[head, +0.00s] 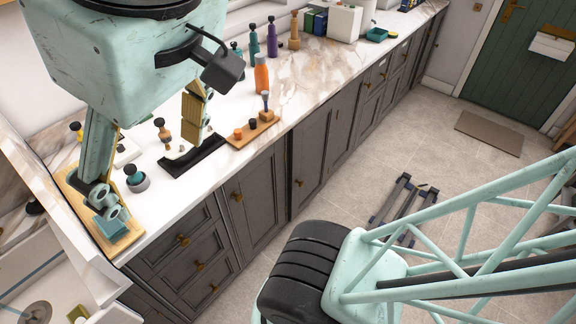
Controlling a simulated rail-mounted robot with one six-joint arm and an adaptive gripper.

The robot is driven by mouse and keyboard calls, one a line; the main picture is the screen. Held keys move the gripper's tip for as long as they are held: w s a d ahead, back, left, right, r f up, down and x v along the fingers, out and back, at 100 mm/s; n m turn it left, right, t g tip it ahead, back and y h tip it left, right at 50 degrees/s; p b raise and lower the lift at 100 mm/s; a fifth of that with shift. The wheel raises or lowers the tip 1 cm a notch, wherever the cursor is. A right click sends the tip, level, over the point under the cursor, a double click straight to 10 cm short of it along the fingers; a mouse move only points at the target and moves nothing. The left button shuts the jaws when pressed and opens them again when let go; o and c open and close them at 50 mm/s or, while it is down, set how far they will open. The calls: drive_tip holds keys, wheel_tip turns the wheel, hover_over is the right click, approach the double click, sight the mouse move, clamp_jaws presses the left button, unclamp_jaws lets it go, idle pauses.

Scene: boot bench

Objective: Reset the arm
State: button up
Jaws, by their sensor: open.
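My gripper (155,166) hangs over the near left part of the white marbled counter (225,97). Its teal fingers are spread wide apart with nothing between them that I can see held. The left finger reaches down over a wooden board (75,195); I cannot tell whether it touches the board. The right finger, with a yellowish ribbed pad, is above a black tray (203,156). The teal gripper body fills the upper left and hides part of the counter and wall.
Several bottles stand behind. A sink (35,312) is lower left. A dark frame (400,203) lies on the floor.

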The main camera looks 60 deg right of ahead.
wheel_tip(320, 180, down, 9)
drive_tip(key=b, duration=0.7)
drive_tip(key=shift+b, duration=0.4)
drive_tip(key=shift+s+r, duration=0.1)
